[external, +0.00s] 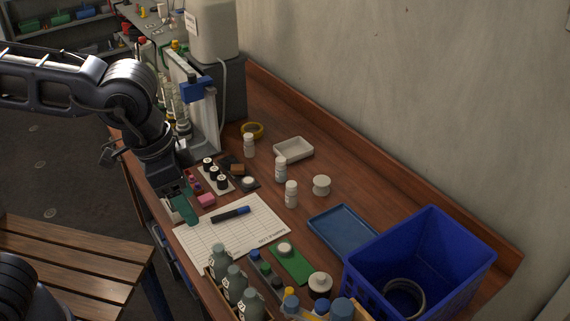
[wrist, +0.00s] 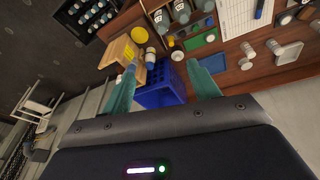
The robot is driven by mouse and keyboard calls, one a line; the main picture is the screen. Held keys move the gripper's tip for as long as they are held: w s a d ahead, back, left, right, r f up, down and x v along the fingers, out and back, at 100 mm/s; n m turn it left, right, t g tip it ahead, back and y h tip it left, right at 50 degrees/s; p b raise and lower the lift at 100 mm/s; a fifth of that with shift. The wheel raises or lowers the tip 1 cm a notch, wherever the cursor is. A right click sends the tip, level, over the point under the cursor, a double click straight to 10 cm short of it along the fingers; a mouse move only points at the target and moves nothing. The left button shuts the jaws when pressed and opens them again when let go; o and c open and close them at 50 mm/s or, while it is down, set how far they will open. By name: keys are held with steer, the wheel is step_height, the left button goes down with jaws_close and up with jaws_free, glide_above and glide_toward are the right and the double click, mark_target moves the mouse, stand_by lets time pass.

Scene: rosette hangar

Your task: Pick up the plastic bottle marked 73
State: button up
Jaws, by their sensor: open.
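Three small white plastic bottles stand upright on the wooden bench in the external view: one at the back (external: 249,146), one in the middle (external: 280,170) and one nearer the front (external: 291,194). Several grey-green bottles (external: 234,284) stand in a wooden holder at the front edge; they also show at the top of the wrist view (wrist: 182,12). Labels are too small to read, so I cannot tell which bottle is marked 73. My gripper (external: 183,209) is open and empty, with teal fingers, over the bench's left edge beside the paper sheet. The wrist view shows its fingers apart (wrist: 161,66).
A blue crate (external: 450,250) and blue tray (external: 343,231) sit at the right. A paper sheet with a marker (external: 231,214) lies mid-bench. A white dish (external: 294,149), yellow tape (external: 252,130) and dark-capped vials (external: 215,174) are farther back. A slatted bench (external: 70,262) stands left.

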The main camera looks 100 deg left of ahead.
steer(key=w+a+f+n, duration=0.1)
steer(key=w+a+n, duration=0.1)
steer(key=w+a, duration=0.35)
steer(key=w+a+f+n, duration=0.1)
steer(key=w+a+f, duration=0.1)
steer(key=a, duration=0.7)
steer(key=n+g, duration=0.3)
steer(key=n, duration=0.5)
glide_above(281, 159)
steer(key=shift+h, duration=0.4)
steer(key=f, duration=2.3)
steer(key=shift+w+d+f, duration=0.1)
steer(key=shift+d+f, duration=0.1)
steer(key=shift+d, duration=0.15)
steer(key=shift+a+f, duration=0.25)
steer(key=shift+f, duration=0.25)
step_height(281, 159, down, 5)
steer(key=shift+f, duration=0.1)
steer(key=f, duration=0.5)
steer(key=shift+a, duration=0.2)
